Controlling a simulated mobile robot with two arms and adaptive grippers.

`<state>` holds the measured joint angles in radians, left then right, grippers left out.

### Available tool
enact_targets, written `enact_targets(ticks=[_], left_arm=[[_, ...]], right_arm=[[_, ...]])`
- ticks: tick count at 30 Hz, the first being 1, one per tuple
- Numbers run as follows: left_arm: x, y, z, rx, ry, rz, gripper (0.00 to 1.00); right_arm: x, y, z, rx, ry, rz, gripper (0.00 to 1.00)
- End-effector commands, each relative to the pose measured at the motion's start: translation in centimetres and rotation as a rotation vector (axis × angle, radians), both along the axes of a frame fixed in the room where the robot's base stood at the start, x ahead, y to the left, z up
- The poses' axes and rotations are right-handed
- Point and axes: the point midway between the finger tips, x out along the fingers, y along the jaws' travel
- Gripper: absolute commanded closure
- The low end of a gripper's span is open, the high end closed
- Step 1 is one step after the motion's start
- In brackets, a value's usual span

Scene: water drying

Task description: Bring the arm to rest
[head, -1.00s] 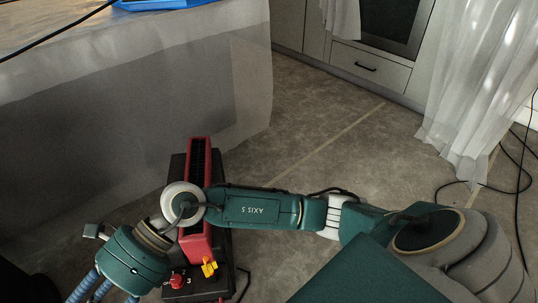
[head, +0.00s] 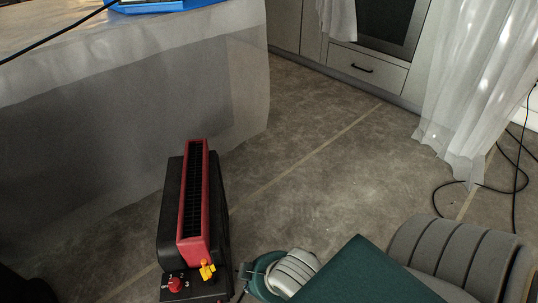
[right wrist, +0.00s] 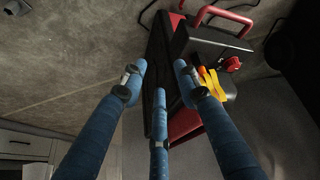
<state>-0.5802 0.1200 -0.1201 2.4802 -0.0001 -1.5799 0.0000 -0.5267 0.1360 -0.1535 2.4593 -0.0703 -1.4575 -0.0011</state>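My right arm (head: 283,272) shows folded low at the bottom of the head view, right of a black and red floor dryer. Its gripper is outside that view. In the right wrist view my right gripper (right wrist: 157,85) has its blue fingers spread apart, with nothing held between them. The dryer also shows beyond the fingers, partly hidden by them. My left gripper is in neither view.
The dryer (head: 194,215) stands on the grey floor, with a red knob and a yellow switch on its front. A sheet-covered table (head: 130,130) is at left. Clear floor (head: 310,160) lies between it and the curtain (head: 470,90). Black cables (head: 515,165) lie at right.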

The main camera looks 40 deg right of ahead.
Motion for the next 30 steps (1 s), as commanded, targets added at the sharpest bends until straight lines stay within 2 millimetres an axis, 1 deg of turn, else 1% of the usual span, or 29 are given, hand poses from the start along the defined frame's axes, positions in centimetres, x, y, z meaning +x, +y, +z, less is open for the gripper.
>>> enact_targets(ticks=[1,3,6,23,27,30], left_arm=[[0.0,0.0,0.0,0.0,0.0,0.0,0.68],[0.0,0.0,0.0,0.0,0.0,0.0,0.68],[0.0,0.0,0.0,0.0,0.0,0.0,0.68],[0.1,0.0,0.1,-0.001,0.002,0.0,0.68],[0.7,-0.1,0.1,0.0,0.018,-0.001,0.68],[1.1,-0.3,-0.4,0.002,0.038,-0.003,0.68]], right_arm=[[-2.1,0.1,-0.8,0.019,0.066,-0.011,0.69],[-4.0,0.2,-1.4,0.036,0.126,-0.021,0.69],[-5.2,0.3,-1.7,0.046,0.164,-0.024,0.69],[-5.0,0.3,-1.6,0.045,0.165,-0.022,0.69],[-4.4,0.4,-1.5,0.043,0.18,-0.021,0.69],[-4.0,0.5,-2.1,0.041,0.201,-0.02,0.69]])
